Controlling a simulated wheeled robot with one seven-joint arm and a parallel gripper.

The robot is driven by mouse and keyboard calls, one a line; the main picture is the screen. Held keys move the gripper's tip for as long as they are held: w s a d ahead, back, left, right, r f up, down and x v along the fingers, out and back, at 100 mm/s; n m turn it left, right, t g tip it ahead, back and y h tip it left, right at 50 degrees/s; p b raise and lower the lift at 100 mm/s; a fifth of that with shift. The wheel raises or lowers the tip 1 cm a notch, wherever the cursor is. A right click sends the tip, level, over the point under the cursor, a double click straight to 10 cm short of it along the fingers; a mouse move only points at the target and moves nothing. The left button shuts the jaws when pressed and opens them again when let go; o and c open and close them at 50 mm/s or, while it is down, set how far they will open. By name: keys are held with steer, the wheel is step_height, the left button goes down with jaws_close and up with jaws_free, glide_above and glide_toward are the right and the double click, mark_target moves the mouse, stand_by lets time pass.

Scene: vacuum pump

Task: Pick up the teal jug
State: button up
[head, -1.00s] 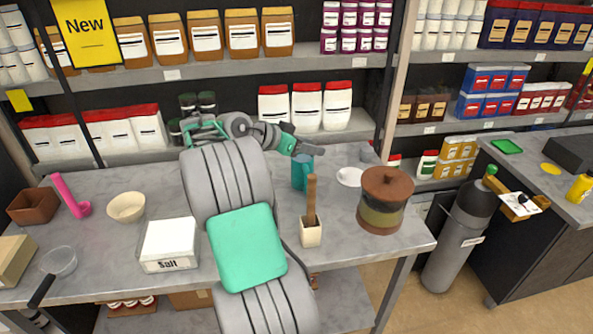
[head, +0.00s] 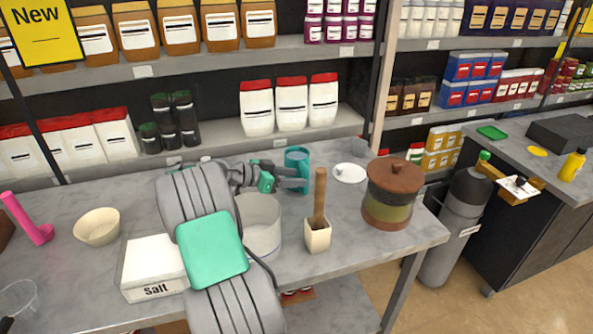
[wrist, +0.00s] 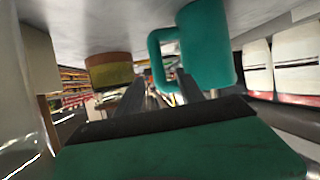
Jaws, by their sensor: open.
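The teal jug (head: 297,157) stands upright on the grey table near its back edge, its lower part partly hidden by my gripper (head: 296,178). In the wrist view, which looks upside down, the jug (wrist: 208,48) is close, with its handle (wrist: 160,60) turned to the left. My gripper (wrist: 165,88) is open and level, low over the table. Its fingers point at the handle, which appears between or just beyond the fingertips. I cannot tell whether a finger touches it. Nothing is held.
A white pot (head: 261,230) stands near my arm, partly hidden by it. A square cup with a wooden pestle (head: 318,236), a white lid (head: 349,173) and a lidded brown crock (head: 390,195) are to the jug's right. A salt box (head: 152,268) sits at the left front.

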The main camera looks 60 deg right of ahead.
mark_target(300, 174)
steer(key=p+x, duration=0.1)
steer(key=x, duration=0.6)
steer(key=shift+s+d+f+p, duration=0.15)
steer(key=shift+s+d+p, duration=0.05)
steer(key=shift+s+p, duration=0.1)
steer(key=shift+w, duration=0.1)
steer(key=shift+c, duration=0.3)
jaws_close()
stand_by(0.4)
